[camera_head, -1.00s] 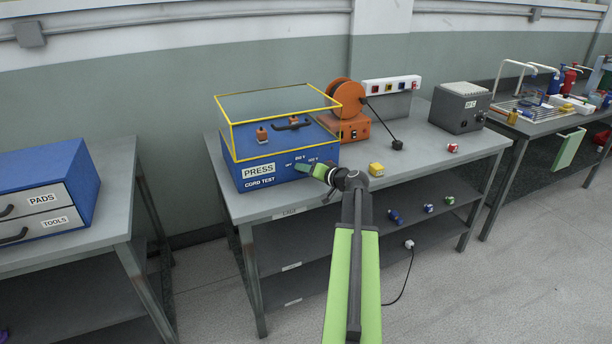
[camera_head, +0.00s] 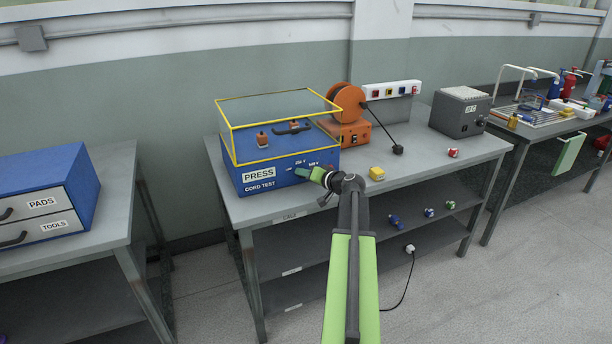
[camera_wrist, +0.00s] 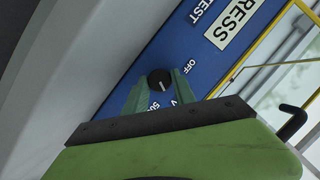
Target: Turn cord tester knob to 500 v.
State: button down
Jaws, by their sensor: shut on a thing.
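The blue cord tester (camera_head: 258,178), labelled PRESS and CORD TEST, sits at the left of the middle table under a clear, yellow-edged cover (camera_head: 280,110). My gripper (camera_head: 303,172) is at its front face and hides the knob in the head view. In the wrist view, my gripper (camera_wrist: 158,82) is shut on the black knob (camera_wrist: 160,79), one finger on each side. The knob's white line points down and slightly right in that picture. OFF (camera_wrist: 188,67) is clear at the upper right; a V and part of a 50… marking show below, partly covered by my fingers.
An orange reel unit (camera_head: 345,125), a yellow block (camera_head: 377,173), a red block (camera_head: 453,153) and a grey box (camera_head: 460,110) stand right of the tester. A blue drawer cabinet (camera_head: 45,185) is on the left table. The table front edge is below my gripper.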

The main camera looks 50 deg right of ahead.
jog(key=shift+f, duration=0.1)
jog(key=m+b, duration=0.1)
jog(key=m+t+y+b, duration=0.1)
jog(key=m+b, duration=0.1)
jog(key=shift+d+f, duration=0.15)
jog(key=shift+f, duration=0.1)
jog(key=shift+s+m+t+y+b, duration=0.1)
jog(key=shift+m+t+y+b, duration=0.5)
jog(key=shift+m+b, duration=0.6)
jog(key=shift+r, duration=0.1)
jog(key=c, duration=1)
grip_release()
jog(key=shift+c, duration=0.2)
jog(key=s+r+p, duration=0.1)
jog(key=s, duration=1.6)
jog(key=shift+s+r+p, duration=0.2)
jog(key=shift+r+p, duration=0.15)
